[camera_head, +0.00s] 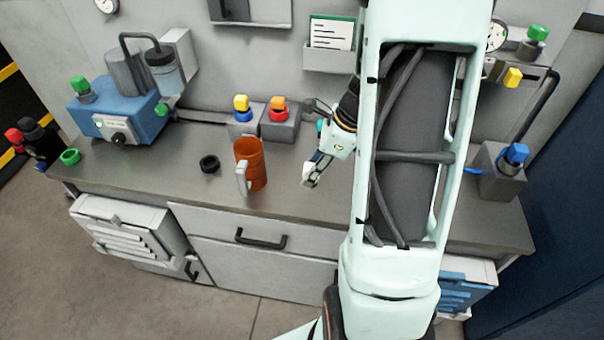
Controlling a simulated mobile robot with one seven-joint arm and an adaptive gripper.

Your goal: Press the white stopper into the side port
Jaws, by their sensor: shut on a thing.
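My gripper (315,168) hangs over the middle of the bench, pointing down and to the left. It is shut on a small pale piece at its fingertips, which looks like the white stopper (308,181); its outline is hard to tell from the fingers. An orange cylindrical vessel (254,163) stands upright on the bench left of my gripper, apart from it. A pale grey-white part (242,179) runs down the vessel's front left side. I cannot make out which opening is the side port.
A black ring (209,163) and a green ring (70,156) lie on the bench (170,185). A blue machine (120,112) stands at left. My arm hides the bench's right middle.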

